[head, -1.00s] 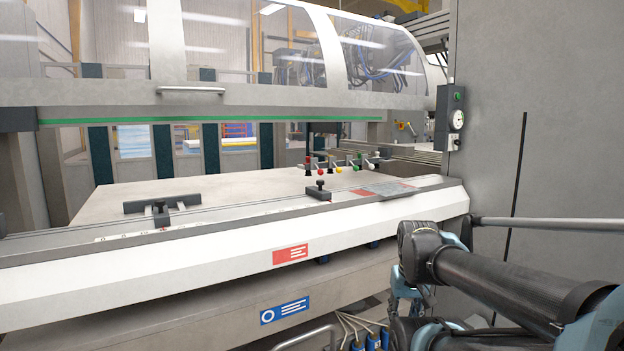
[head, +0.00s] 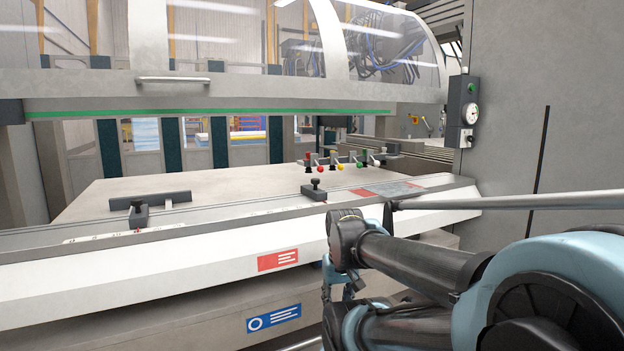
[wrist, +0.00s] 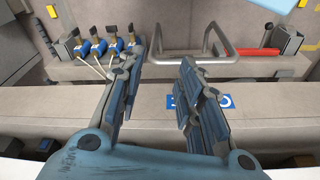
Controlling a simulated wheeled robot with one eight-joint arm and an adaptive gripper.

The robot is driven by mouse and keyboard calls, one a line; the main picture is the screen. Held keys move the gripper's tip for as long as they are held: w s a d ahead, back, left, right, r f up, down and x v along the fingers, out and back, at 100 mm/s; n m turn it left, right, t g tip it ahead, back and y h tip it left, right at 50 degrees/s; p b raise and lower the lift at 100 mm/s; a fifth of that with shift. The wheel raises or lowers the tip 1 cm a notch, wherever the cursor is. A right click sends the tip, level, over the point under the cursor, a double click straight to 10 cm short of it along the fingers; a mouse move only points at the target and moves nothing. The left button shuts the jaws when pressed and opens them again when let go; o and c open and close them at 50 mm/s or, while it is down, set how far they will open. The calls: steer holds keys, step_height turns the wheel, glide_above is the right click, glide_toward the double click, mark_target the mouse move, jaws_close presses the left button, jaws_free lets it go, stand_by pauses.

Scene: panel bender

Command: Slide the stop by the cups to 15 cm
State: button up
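Two dark sliding stops sit on the scale rail (head: 255,212) along the front of the machine table. The left stop (head: 138,214) has a black knob and a long crossbar behind it. The right stop (head: 314,191) has a black knob and stands near several small fittings with red, yellow and green balls (head: 340,166). The scale figures are too small to read. My gripper (wrist: 161,65) is open and empty in the wrist view, over the machine's front below the rail, apart from both stops.
A white sloped front panel with a red label (head: 277,260) runs below the rail. A blue label (head: 273,318) is lower down. The wrist view shows a metal handle bar (wrist: 190,45) and blue fittings (wrist: 105,47). A grey wall (head: 580,110) stands at right.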

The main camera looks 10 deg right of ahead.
steer(key=shift+o, duration=1.3)
steer(key=shift+s+r, duration=0.2)
steer(key=w+r+m+g, duration=0.1)
steer(key=w+r+m, duration=0.1)
steer(key=w+r, duration=1.15)
steer(key=w+r+m, duration=0.2)
steer(key=w+r, duration=0.8)
steer(key=r, duration=0.6)
steer(key=w+r+m+g, duration=0.1)
steer(key=w+r+m, duration=0.1)
steer(key=w+r, duration=1.1)
steer(key=f, duration=0.5)
steer(key=s+f, duration=0.1)
steer(key=f, duration=0.9)
steer(key=shift+s+f, duration=0.3)
steer(key=shift+s, duration=0.1)
jaws_close()
